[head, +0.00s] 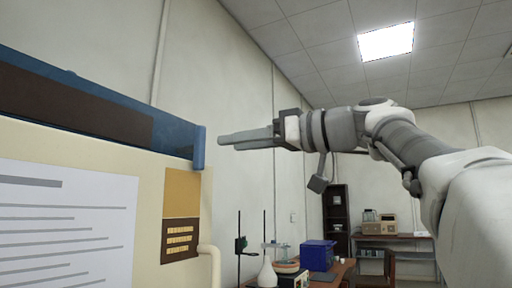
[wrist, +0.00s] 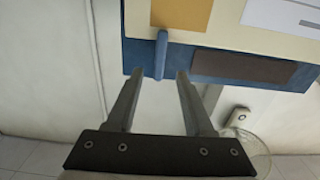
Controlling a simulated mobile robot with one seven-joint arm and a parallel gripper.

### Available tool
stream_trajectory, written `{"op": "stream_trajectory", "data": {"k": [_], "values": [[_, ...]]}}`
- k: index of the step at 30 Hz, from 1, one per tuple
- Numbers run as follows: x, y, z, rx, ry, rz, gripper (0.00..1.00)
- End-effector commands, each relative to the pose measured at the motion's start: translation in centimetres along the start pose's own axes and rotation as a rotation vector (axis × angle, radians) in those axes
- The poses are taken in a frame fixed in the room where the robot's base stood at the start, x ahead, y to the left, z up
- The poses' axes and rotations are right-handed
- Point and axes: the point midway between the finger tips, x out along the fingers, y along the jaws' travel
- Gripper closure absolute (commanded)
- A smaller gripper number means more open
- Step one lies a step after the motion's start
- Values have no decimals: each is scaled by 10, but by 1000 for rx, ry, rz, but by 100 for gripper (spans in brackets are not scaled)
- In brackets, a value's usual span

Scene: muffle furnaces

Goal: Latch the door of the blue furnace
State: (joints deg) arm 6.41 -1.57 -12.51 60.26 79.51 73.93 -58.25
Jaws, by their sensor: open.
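The blue furnace (head: 177,137) fills the left of the head view, with a dark strip along its top and a cream door (head: 150,165) below. A short upright blue latch bar (head: 198,148) stands at the door's upper right corner. It also shows in the wrist view (wrist: 161,55), over the blue edge. I cannot tell whether the door is fully closed. My gripper (head: 221,139) is open and empty, level with the latch bar and just right of it. In the wrist view, the bar's end appears between the fingertips (wrist: 158,76); no contact is visible.
A cream curved handle (head: 211,262) sticks out at the door's right edge. A bench lower down holds a white flask (head: 267,272), stands and a blue box (head: 317,255). The wall (head: 232,75) is behind; the air around my gripper is clear.

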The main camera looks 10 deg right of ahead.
Motion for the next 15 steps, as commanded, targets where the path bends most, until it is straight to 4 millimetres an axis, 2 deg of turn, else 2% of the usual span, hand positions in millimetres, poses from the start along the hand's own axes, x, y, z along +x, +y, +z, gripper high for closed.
{"op": "stream_trajectory", "data": {"k": [3, 9, 15], "values": [[-31, 1, -1, 1, 1, 4, 48], [-74, 1, -1, 1, 0, 4, 48], [-98, 1, 0, 1, 0, 1, 48]]}}
